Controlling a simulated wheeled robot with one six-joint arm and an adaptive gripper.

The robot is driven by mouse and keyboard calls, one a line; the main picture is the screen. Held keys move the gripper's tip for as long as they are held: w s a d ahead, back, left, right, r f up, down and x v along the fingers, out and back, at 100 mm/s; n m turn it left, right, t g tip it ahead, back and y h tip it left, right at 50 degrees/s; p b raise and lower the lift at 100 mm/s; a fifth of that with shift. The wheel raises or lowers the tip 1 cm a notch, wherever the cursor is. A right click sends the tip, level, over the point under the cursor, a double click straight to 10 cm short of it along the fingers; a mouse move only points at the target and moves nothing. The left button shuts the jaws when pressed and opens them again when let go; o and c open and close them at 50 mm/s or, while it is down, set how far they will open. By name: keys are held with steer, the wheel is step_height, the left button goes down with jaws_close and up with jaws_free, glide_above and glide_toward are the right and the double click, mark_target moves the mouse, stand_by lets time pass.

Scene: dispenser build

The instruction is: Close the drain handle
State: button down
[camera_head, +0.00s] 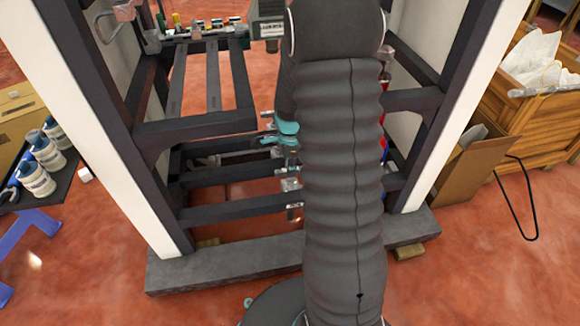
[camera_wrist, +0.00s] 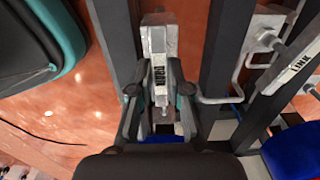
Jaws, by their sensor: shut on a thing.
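A grey metal handle (camera_wrist: 157,40) with a dark label, its lettering too small to read surely, stands between my fingers in the wrist view. I take it to be the drain handle. My gripper (camera_wrist: 158,92) is shut on it, with one dark finger on each side. The lower end of the handle is partly hidden by my gripper. In the head view my arm covers most of this spot, and only teal and grey parts show beside the arm, in front of the dark frame.
A second metal handle labelled LINE (camera_wrist: 300,62) is at the right in the wrist view, near dark frame bars (camera_wrist: 222,60). In the head view, white jars (camera_head: 38,180) stand at the left, and a cardboard box (camera_head: 468,165) and wooden crate (camera_head: 535,105) at the right.

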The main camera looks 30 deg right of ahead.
steer(key=c, duration=1.1)
jaws_free()
steer(key=shift+r, duration=0.1)
step_height(320, 180, up, 7)
steer(key=shift+r, duration=0.2)
